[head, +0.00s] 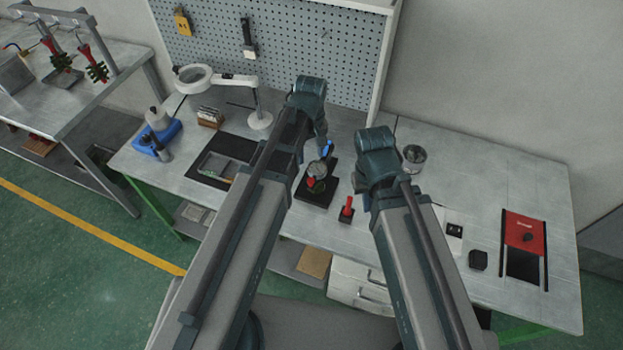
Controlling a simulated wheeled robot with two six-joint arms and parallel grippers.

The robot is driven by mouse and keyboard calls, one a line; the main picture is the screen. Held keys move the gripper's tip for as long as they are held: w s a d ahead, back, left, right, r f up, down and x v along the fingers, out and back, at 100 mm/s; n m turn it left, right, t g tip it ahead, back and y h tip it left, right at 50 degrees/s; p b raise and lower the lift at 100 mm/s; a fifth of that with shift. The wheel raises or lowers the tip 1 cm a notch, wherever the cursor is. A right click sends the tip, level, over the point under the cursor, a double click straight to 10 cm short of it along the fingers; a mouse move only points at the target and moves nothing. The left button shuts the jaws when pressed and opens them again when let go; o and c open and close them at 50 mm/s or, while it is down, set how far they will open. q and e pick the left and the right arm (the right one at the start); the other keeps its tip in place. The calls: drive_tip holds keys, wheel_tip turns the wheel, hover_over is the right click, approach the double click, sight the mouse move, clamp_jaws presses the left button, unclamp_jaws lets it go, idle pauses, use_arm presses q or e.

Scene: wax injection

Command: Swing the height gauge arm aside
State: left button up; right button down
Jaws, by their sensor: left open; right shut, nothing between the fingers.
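What looks like the height gauge stands on a black base plate (306,196) in the middle of the bench. It carries a round grey part (317,170), a small red part (311,183) and a blue-tipped piece (327,149), which may be its arm. My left gripper (322,142) is open, pointing down at the back of the gauge, close to the blue tip. I cannot tell whether they touch. My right gripper (362,188) is shut and empty, to the right of the gauge and apart from it. My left arm hides part of the area left of the gauge.
A red-handled block (347,208) stands just below my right gripper. A magnifier lamp (260,119) and a black tray (205,166) are to the left. A metal cup (414,156) stands behind right.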

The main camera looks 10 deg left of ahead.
sight(311, 180)
use_arm(q)
wheel_tip(311, 180, down, 12)
drive_tip(key=b, duration=1.1)
drive_tip(key=shift+f, duration=0.15)
clamp_jaws()
idle(0.7)
